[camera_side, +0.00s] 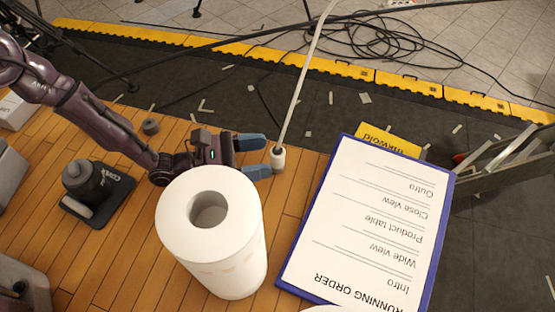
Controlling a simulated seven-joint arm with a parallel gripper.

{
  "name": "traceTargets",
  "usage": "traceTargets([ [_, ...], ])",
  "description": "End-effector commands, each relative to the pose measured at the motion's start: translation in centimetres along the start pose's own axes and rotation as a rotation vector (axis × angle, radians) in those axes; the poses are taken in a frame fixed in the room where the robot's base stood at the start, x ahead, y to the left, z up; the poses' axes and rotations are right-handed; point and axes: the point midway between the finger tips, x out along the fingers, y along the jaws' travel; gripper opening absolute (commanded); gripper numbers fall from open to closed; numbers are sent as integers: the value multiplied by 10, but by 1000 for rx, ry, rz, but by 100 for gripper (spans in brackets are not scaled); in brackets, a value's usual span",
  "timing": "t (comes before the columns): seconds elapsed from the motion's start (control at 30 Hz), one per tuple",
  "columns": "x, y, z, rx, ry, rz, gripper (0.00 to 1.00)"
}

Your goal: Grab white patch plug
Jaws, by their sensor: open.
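The white patch plug (278,159) is a small white cylinder near the table's far edge, with a pale cable (303,75) rising from its top and out of the picture. My gripper (256,156) has two blue fingertips, spread apart and pointing right. The plug is at the tips, just right of the nearer finger, and looks close to it or touching; I cannot tell which. The nearer finger partly covers the plug's left side. Nothing shows between the fingers.
A white paper roll (238,255) stands just in front of my gripper. A clipboard (345,190) with a running order lies to the right of the plug. The wooden table edge is just behind the plug.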

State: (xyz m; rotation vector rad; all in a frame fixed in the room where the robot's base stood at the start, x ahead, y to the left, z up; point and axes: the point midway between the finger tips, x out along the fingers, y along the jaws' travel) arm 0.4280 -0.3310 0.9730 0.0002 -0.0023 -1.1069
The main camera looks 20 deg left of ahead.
Motion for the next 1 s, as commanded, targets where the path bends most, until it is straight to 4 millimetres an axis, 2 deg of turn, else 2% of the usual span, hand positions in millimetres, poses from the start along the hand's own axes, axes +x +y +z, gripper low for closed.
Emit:
traceTargets([
  [0.17, 11, 0, 0, 0, 1, -1, 57],
  [0.4, 45, -1, 0, 1, 0, -2, 57],
  [0.5, 54, -1, -1, -1, 2, -1, 57],
  [0.77, 56, 0, 0, -2, 2, 1, 57],
  [0.87, 56, 0, 0, -2, 2, 1, 39],
  [1.0, 56, 0, 0, -1, 2, 1, 7],
])
